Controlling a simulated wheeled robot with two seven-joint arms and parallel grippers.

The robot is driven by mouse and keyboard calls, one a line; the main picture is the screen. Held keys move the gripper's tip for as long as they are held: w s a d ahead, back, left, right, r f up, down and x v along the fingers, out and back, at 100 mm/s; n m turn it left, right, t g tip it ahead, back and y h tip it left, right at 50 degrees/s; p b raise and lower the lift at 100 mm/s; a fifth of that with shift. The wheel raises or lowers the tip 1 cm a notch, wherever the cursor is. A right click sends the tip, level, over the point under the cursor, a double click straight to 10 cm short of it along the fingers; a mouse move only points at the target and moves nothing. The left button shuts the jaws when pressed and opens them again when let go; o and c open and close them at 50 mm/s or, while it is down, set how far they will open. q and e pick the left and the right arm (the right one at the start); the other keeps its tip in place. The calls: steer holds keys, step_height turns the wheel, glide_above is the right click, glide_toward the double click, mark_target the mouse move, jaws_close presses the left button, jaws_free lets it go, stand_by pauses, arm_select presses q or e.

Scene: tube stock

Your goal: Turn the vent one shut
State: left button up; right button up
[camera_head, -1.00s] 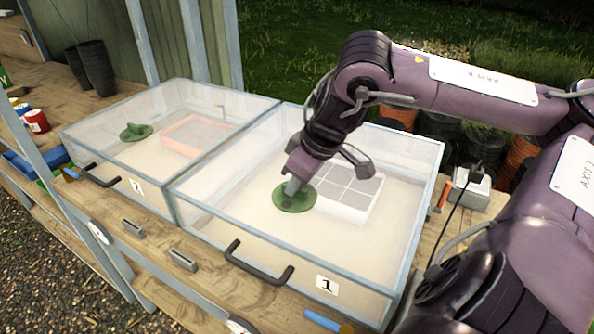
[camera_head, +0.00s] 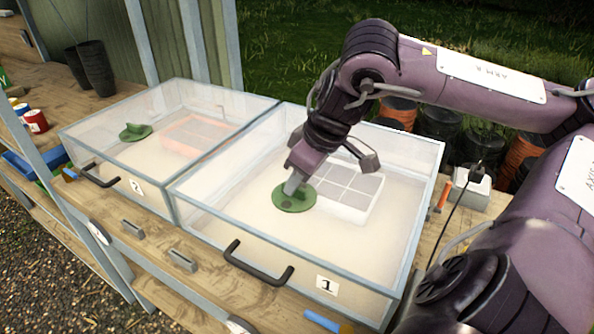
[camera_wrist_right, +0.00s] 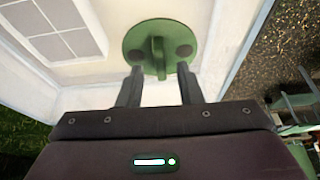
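Vent one is a green round disc (camera_head: 290,207) with a raised fin, on the clear lid of the box labelled 1 (camera_head: 236,192). In the right wrist view the vent (camera_wrist_right: 143,34) shows two dark round spots, one on each side of its upright fin (camera_wrist_right: 158,57). My right gripper (camera_head: 291,188) is over the vent in the head view. In the right wrist view its fingers (camera_wrist_right: 158,72) are spread, one on each side of the fin, with gaps between. Whether the fingertips touch the disc I cannot tell. My left gripper is not in view.
The box labelled 2 (camera_head: 160,198), with its own green vent (camera_head: 132,133), stands to the left. A pale gridded tray (camera_head: 362,190) lies inside box 1. A black handle (camera_head: 257,275) projects at its front. A grey socket box (camera_head: 471,188) with a cable stands at the right.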

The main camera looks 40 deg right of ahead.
steer(key=v, duration=0.6)
steer(key=shift+r, duration=0.15)
steer(key=shift+s, duration=0.15)
